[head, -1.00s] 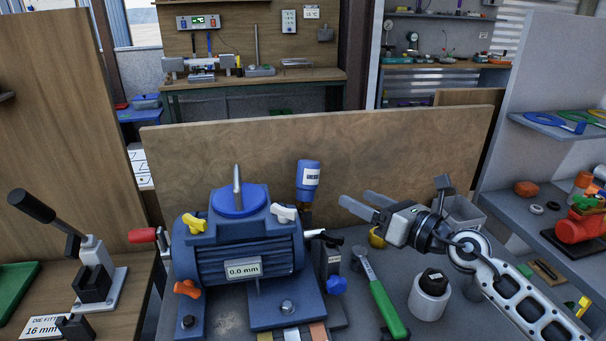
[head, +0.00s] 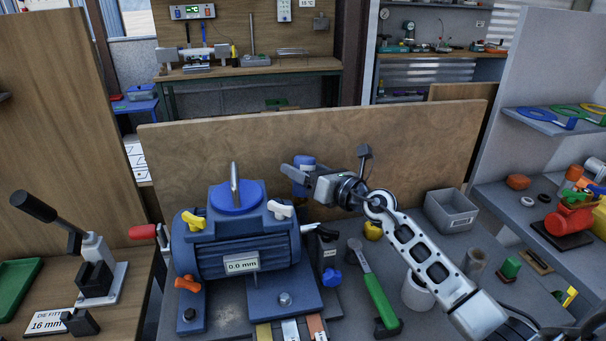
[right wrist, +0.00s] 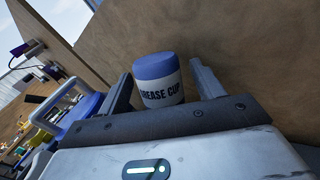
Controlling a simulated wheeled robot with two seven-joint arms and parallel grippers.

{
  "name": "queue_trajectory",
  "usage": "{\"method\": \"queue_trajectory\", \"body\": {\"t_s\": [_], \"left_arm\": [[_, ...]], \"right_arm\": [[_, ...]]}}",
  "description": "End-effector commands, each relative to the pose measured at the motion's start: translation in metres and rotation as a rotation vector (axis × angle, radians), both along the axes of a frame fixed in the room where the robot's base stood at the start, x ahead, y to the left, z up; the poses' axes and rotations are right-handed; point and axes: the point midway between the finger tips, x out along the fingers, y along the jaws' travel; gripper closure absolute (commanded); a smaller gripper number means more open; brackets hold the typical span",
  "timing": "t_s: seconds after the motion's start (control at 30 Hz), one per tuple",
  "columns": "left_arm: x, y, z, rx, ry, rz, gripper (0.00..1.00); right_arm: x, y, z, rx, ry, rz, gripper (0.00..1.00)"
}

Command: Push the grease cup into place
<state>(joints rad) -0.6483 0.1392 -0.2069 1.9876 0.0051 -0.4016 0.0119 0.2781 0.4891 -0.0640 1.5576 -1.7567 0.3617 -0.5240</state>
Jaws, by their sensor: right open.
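The grease cup (right wrist: 158,82) has a blue lid and a white body lettered "GREASE CUP" in the right wrist view. It sits between the two spread fingers of my right gripper (right wrist: 160,88), with no clear grip on it. In the head view the grease cup (head: 304,161) is behind the motor's right end and largely hidden by my right gripper (head: 294,169), which reaches in from the right. The blue motor (head: 235,255) has a "0.0 mm" plate and a blue cap with an upright lever. The cup's lower end and seat are hidden. My left gripper is not in view.
A brown board (head: 400,140) stands close behind the cup. A green-handled tool (head: 379,299), a yellow piece (head: 373,231) and a grey bin (head: 451,210) are on the bench right of the motor. A lever press (head: 97,265) stands at left.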

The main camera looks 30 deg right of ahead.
Motion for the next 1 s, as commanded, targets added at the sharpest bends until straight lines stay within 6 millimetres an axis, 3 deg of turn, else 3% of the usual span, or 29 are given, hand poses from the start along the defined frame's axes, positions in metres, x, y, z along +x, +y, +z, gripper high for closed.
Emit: {"method": "queue_trajectory", "body": {"t_s": [0.27,0.47,0.77,1.0], "left_arm": [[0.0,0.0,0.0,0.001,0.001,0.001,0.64],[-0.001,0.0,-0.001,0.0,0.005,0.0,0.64],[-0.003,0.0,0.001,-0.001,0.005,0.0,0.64],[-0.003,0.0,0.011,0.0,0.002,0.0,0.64]], "right_arm": [[0.005,0.002,0.0,0.0,0.001,0.0,0.33],[0.005,0.002,0.0,0.0,0.001,0.0,0.83],[0.005,0.002,0.001,-0.001,-0.001,0.0,0.87],[0.005,0.002,0.021,-0.003,-0.003,0.0,0.87]]}}
